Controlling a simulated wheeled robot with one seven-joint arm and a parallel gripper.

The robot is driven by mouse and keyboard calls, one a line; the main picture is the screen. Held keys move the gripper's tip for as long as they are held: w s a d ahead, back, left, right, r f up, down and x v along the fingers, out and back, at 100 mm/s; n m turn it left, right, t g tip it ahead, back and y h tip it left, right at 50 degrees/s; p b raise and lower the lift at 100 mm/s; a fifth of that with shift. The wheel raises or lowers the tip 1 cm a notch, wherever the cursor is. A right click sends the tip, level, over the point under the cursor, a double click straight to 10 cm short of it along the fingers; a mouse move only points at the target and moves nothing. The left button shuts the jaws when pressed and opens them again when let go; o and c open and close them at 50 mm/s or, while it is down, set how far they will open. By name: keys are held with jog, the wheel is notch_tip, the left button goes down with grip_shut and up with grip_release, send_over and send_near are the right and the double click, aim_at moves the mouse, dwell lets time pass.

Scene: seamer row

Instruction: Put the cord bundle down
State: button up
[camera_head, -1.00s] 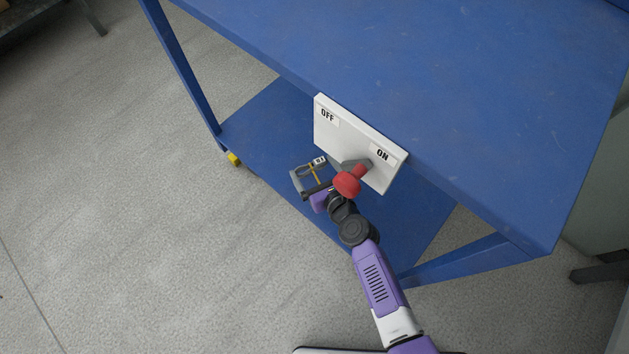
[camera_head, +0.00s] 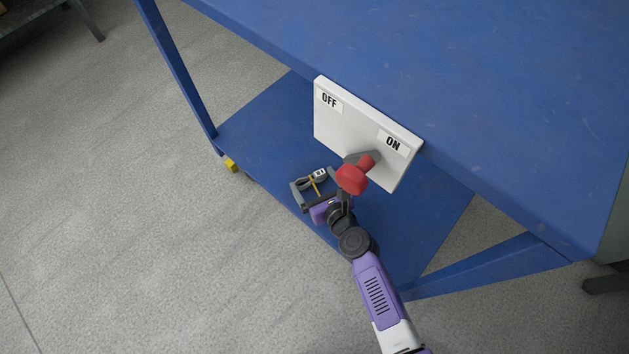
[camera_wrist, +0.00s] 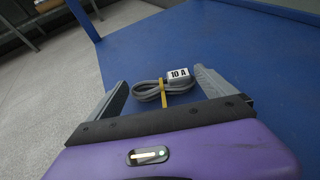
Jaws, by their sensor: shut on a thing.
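The cord bundle (camera_wrist: 150,93) is a looped grey cord with a yellow tie and a white block marked "10 A". It also shows small in the head view (camera_head: 307,184). My gripper (camera_wrist: 161,80) is shut on it, with the grey fingers wide apart on either side of the bundle. In the head view my gripper (camera_head: 314,180) is over the front part of the blue lower shelf (camera_head: 255,130), beneath the table top. I cannot tell whether the bundle touches the shelf.
A white switch panel (camera_head: 345,122) marked OFF and ON hangs at the blue table top's (camera_head: 450,90) front edge. Its red-handled lever (camera_head: 352,178) is at the ON end, close to my wrist. Blue legs stand at both sides. The shelf left of my gripper is clear.

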jog(key=o, duration=1.2)
jog(key=shift+r+p, duration=0.2)
jog(key=shift+p, duration=0.15)
jog(key=p+v, duration=0.3)
jog(key=v, duration=0.9)
jog(key=shift+f+p, duration=0.15)
jog(key=shift+p, duration=0.25)
